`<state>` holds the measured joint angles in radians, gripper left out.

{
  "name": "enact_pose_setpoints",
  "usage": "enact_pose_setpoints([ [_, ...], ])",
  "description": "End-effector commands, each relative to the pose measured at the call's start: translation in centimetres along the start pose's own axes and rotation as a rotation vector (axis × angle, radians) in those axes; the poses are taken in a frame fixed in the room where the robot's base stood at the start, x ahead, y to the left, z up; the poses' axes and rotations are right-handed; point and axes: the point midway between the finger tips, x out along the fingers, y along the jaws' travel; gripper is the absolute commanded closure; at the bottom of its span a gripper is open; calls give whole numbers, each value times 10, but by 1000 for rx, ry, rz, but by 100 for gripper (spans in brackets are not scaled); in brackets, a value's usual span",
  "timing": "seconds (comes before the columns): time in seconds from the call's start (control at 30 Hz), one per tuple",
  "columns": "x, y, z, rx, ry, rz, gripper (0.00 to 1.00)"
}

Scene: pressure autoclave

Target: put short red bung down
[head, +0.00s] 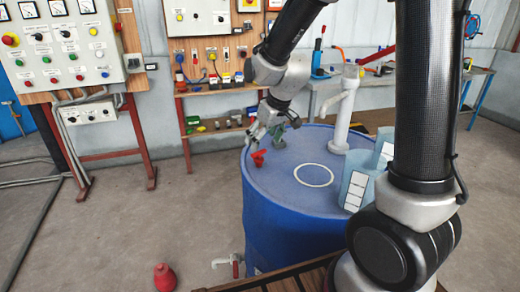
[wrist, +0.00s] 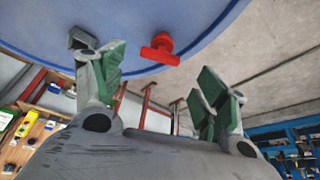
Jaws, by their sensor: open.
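A small red T-shaped piece (head: 259,157), which looks like the short red bung, rests on the blue drum's top (head: 290,190) near its left edge. In the wrist view the red piece (wrist: 160,48) shows just beyond my fingertips, between them and apart from both. My gripper (head: 276,134) is over the drum's far left part. In the wrist view my gripper (wrist: 160,66) has its green-padded fingers spread wide, with nothing between them. A second red piece (head: 165,278), rounded with a narrower top, is at the bottom left of the head view, low near the floor.
A white ring (head: 314,175) lies on the drum top. A white standpipe (head: 345,110) rises at the drum's back, and pale blue containers (head: 357,188) stand at its right. A small grey fitting (wrist: 82,39) is near the left finger. Control panels (head: 65,45) and a bench fill the background.

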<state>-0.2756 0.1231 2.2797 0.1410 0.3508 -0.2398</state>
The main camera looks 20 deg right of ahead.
Motion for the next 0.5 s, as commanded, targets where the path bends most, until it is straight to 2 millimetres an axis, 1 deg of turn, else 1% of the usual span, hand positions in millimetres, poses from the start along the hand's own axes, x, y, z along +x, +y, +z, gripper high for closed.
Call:
enact_pose_setpoints([
  [0.03,-12,0,-1,-1,6,1,27],
  [0.1,-25,0,-1,-2,5,1,27],
  [0.2,-39,0,-1,0,3,0,27],
  [0.3,-48,0,-1,0,2,0,27],
  [0.47,-53,0,1,2,-1,1,27],
  [0.5,-56,2,2,5,0,2,27],
])
